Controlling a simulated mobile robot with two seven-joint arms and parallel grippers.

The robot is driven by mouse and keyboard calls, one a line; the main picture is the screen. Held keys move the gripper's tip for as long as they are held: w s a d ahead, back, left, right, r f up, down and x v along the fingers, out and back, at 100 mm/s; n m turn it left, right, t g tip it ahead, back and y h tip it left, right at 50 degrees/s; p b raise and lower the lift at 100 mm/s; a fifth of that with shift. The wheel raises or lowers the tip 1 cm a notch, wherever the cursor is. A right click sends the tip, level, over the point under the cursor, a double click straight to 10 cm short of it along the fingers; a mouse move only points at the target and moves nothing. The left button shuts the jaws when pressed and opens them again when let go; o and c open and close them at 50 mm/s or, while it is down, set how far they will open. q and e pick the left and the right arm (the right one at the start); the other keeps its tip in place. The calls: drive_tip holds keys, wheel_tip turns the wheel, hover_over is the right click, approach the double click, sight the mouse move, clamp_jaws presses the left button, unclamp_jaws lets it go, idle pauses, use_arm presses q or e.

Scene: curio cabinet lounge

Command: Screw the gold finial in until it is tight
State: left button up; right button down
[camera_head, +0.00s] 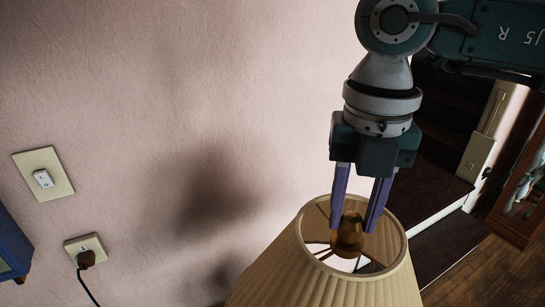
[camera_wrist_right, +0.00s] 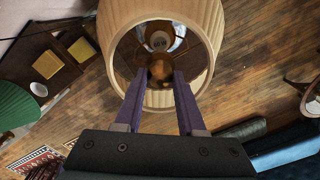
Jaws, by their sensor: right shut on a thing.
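The gold finial (camera_head: 348,238) is a rounded brass knob at the top centre of a cream pleated lampshade (camera_head: 318,280). It also shows in the right wrist view (camera_wrist_right: 161,69), between the tips of my fingers. My right gripper (camera_head: 357,222) points down into the shade's open top, its purple fingers shut on the finial. The wrist view shows the fingers (camera_wrist_right: 160,80) on either side of it. The finial's lower end and any thread are hidden. My left gripper is not in view.
A light switch (camera_head: 43,175) and an outlet with a brown plug (camera_head: 86,253) are on the pink wall at left. A blue object (camera_head: 12,246) is at the left edge. In the wrist view, a green pleated shade (camera_wrist_right: 16,106) is at left and wooden floor (camera_wrist_right: 255,85) lies at right.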

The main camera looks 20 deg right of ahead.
drive_tip(key=m+p, duration=0.1)
drive_tip(key=m, duration=0.4)
drive_tip(key=shift+s+f+m+p, duration=0.1)
drive_tip(key=shift+s+m+p, duration=0.05)
drive_tip(key=shift+m+p, duration=0.2)
drive_tip(key=shift+d+f+m, duration=0.1)
drive_tip(key=shift+f+m, duration=0.1)
drive_tip(key=shift+m, duration=0.65)
drive_tip(key=c, duration=0.8)
unclamp_jaws()
drive_tip(key=shift+o, duration=0.9)
drive_tip(key=shift+r, duration=0.15)
